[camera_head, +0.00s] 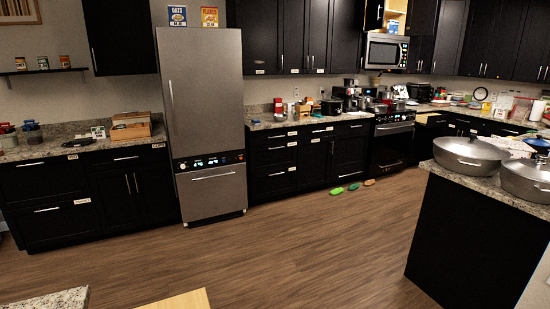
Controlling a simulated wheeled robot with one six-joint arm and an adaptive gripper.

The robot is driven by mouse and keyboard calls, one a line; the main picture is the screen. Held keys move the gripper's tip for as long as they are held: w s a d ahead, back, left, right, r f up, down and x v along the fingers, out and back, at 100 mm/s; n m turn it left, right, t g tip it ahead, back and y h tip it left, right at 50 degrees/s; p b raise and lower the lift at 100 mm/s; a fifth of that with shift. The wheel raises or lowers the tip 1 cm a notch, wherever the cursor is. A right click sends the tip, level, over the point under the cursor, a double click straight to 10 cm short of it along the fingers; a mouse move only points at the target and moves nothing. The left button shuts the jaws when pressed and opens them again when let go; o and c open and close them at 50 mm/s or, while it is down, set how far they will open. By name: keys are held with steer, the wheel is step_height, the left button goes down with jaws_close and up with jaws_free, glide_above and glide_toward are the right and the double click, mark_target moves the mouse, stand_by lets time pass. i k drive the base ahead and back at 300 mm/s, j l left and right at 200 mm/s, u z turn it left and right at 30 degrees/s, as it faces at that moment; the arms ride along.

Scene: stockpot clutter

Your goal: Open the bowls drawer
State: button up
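Black drawers with small pale label tags fill the base cabinets along the back wall. The labels are too small to read, so I cannot tell which one is the bowls drawer. One drawer stack (273,162) is right of the fridge and looks shut. Another pair of wide drawers (45,195) at the far left also looks shut. Just right of the oven, pale wood (432,118) shows at counter height, perhaps a drawer standing open. My gripper is not in view.
A steel fridge (205,120) and an oven (391,147) stand between the cabinets. Green and orange items (345,188) lie on the floor. An island with large pots (469,155) is at right. Counter corners show at bottom left. The wood floor (300,240) between is mostly clear.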

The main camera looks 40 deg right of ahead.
mark_target(262, 158)
steer(key=i+l+z, duration=0.9)
steer(key=i+z, duration=0.15)
steer(key=i, duration=0.2)
steer(key=i+z, duration=0.35)
steer(key=i, duration=2)
steer(key=i+l+u, duration=0.2)
steer(key=i+u, duration=0.25)
steer(key=i, duration=0.25)
steer(key=i+l+u, duration=0.45)
steer(key=i, duration=0.2)
steer(key=i+l+u, duration=0.45)
steer(key=l, duration=0.25)
steer(key=i+j, duration=0.05)
steer(key=i, duration=0.05)
